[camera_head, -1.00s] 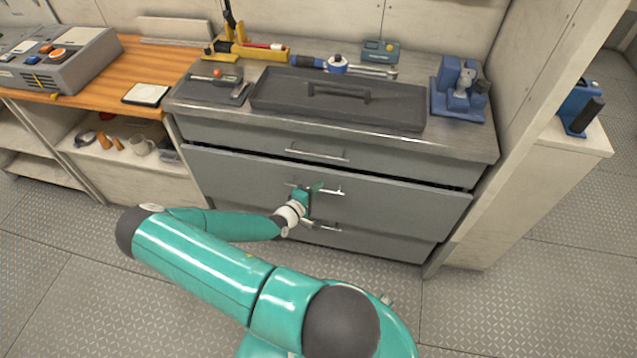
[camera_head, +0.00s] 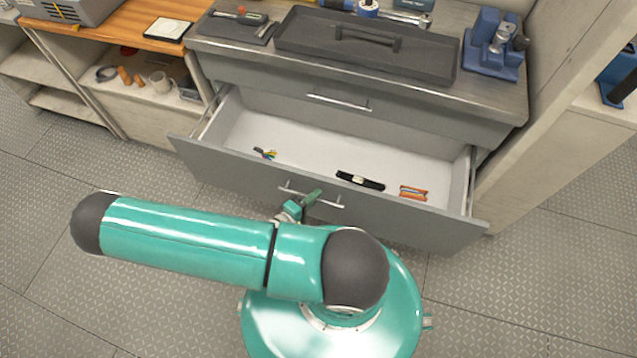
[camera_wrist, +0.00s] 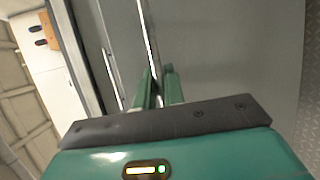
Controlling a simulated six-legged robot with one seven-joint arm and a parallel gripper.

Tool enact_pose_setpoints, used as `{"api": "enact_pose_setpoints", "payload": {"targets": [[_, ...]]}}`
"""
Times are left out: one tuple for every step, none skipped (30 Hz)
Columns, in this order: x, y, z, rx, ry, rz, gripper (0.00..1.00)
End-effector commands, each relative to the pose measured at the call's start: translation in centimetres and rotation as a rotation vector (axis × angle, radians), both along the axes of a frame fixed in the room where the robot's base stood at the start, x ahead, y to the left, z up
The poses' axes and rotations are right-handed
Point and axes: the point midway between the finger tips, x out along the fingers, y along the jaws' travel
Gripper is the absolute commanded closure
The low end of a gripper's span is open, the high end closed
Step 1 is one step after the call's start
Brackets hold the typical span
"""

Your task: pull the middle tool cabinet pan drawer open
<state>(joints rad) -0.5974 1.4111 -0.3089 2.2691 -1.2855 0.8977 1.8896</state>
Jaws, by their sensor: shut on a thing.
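The middle pan drawer (camera_head: 400,222) of the grey tool cabinet (camera_head: 440,103) stands well out, its white interior showing from above. My gripper (camera_head: 305,203) is at the middle of the drawer's front, shut on its silver bar handle (camera_head: 334,205). In the wrist view my two green fingers (camera_wrist: 158,84) close around the handle bar (camera_wrist: 148,38), which runs up the picture. The exact finger contact is partly hidden. The top drawer (camera_head: 300,98) above is shut. The bottom drawer is hidden behind the open one.
In the drawer lie a small coloured bundle (camera_head: 265,153), a black strap-like item (camera_head: 360,181) and an orange item (camera_head: 413,193). A dark lidded tray (camera_head: 370,52) and a blue vise-like tool (camera_head: 494,45) stand on the cabinet top. Patterned floor (camera_head: 540,270) is free at right.

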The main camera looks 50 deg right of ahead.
Motion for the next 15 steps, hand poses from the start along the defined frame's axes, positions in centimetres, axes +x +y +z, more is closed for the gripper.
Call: {"api": "enact_pose_setpoints", "payload": {"targets": [[0.01,0.40,0.08,-0.002,-0.003,0.004,1.00],[-0.08,0.60,0.07,-0.002,-0.003,0.003,1.00],[-0.17,0.80,0.07,-0.002,-0.003,0.003,1.00],[-0.22,0.92,0.06,-0.002,-0.002,0.003,1.00],[-0.26,1.01,0.06,-0.001,-0.002,0.003,1.00],[-0.30,1.09,0.06,-0.002,-0.002,0.003,1.00],[-0.32,1.14,0.06,-0.002,-0.002,0.003,1.00],[-0.33,1.16,0.07,-0.002,-0.002,0.003,1.00],[-0.34,1.17,0.07,-0.002,-0.003,0.003,1.00],[-0.34,1.17,0.07,-0.002,-0.003,0.003,1.00],[-0.33,1.17,0.07,-0.002,-0.003,0.003,1.00],[-0.33,1.17,0.07,-0.002,-0.003,0.003,1.00],[-0.33,1.16,0.07,-0.002,-0.003,0.003,1.00],[-0.32,1.17,0.07,-0.002,-0.003,0.003,1.00],[-0.32,1.17,0.07,-0.002,-0.003,0.003,1.00]]}}
